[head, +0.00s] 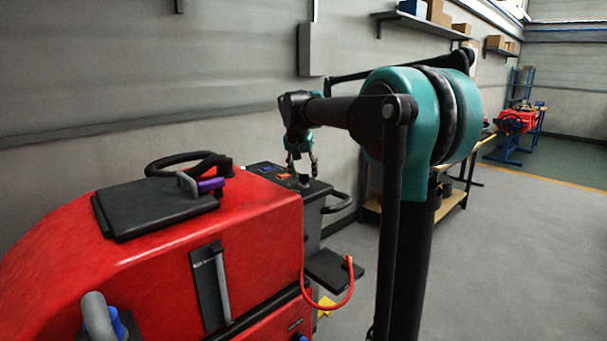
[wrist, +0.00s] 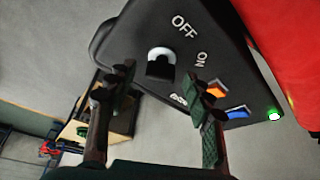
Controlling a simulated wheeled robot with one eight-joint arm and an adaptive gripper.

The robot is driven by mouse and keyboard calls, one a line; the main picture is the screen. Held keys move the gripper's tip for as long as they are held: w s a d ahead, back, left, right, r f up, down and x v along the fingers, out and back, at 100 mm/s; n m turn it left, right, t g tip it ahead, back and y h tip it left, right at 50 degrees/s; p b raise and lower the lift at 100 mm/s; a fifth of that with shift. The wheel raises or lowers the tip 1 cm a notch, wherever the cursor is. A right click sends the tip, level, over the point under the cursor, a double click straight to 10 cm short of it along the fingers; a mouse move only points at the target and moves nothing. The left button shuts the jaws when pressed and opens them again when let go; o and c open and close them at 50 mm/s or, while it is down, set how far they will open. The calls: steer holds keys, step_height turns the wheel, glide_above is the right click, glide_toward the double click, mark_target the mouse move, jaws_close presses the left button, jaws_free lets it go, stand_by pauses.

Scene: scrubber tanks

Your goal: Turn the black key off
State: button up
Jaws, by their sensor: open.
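The black key (wrist: 160,68) sits in a silver round lock on the dark control panel (wrist: 138,35) in the wrist view. White OFF and ON labels are printed beside it. I cannot tell exactly which label the key points to. My gripper (wrist: 158,80) is open, with one finger on either side of the key in the picture. No contact with the key shows. In the head view my gripper (head: 301,168) hangs fingers-down over the control panel (head: 321,188) at the back of the red scrubber (head: 150,255); the key cannot be made out there.
An orange switch (wrist: 216,90), a blue switch (wrist: 237,112) and a green light (wrist: 274,115) lie right of the key, the orange one close to the right finger. A black handle (head: 340,203) juts from the panel's side. Open floor (head: 500,250) lies to the right.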

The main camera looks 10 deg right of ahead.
steer(key=shift+f, duration=0.15)
steer(key=shift+c, duration=0.2)
steer(key=c, duration=1.1)
steer(key=shift+n, duration=0.4)
steer(key=n, duration=0.1)
steer(key=n+y, duration=0.1)
steer(key=n, duration=0.1)
steer(key=n+y, duration=0.1)
steer(key=n, duration=0.1)
steer(key=shift+d+t, duration=0.25)
steer(key=shift+t, duration=0.05)
steer(key=n+y, duration=0.1)
steer(key=n, duration=0.2)
steer(key=n+y, duration=0.1)
steer(key=n, duration=0.2)
steer(key=shift+w+d+g+y, duration=0.1)
steer(key=shift+g+y, duration=0.2)
steer(key=shift+g, duration=0.1)
